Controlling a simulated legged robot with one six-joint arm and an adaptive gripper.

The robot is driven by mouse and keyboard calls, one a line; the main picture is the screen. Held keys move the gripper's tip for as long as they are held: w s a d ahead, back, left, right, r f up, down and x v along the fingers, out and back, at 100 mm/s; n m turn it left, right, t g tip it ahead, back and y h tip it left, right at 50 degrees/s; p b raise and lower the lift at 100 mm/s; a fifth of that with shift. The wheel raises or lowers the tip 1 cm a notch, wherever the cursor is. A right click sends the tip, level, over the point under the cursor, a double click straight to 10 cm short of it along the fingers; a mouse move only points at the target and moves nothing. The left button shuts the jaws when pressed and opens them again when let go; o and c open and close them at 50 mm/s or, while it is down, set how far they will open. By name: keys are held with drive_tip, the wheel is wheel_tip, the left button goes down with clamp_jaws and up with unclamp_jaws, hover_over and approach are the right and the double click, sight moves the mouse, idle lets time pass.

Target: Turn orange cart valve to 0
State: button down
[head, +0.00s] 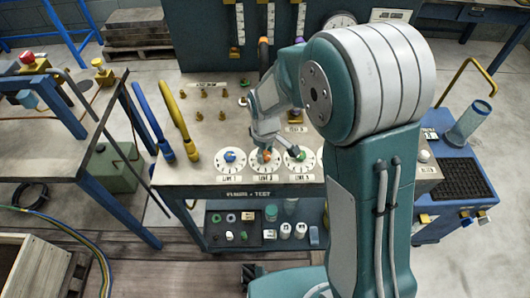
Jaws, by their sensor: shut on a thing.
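The orange valve (265,157) sits on a round white dial (264,167) on the cart top, in the middle of a row near the front edge. My gripper (265,149) reaches down over it and is shut on its handle. The fingers hide much of the handle, so its pointing direction cannot be read. The dial's marks are too small to read. A blue valve (231,156) stands on its own dial just left, and a green valve (301,154) just right.
Several small brass fittings stand behind the dials. A lower shelf (235,233) holds jars. My arm hides the cart's right part.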

sight(264, 154)
drive_tip(key=n, duration=0.5)
drive_tip(key=shift+w+r+n, duration=0.1)
drive_tip(key=shift+w+n, duration=0.05)
drive_tip(key=shift+n, duration=0.15)
idle(0.4)
drive_tip(key=shift+c, duration=1.3)
unclamp_jaws()
wheel_tip(264, 154, up, 12)
drive_tip(key=shift+a, duration=0.1)
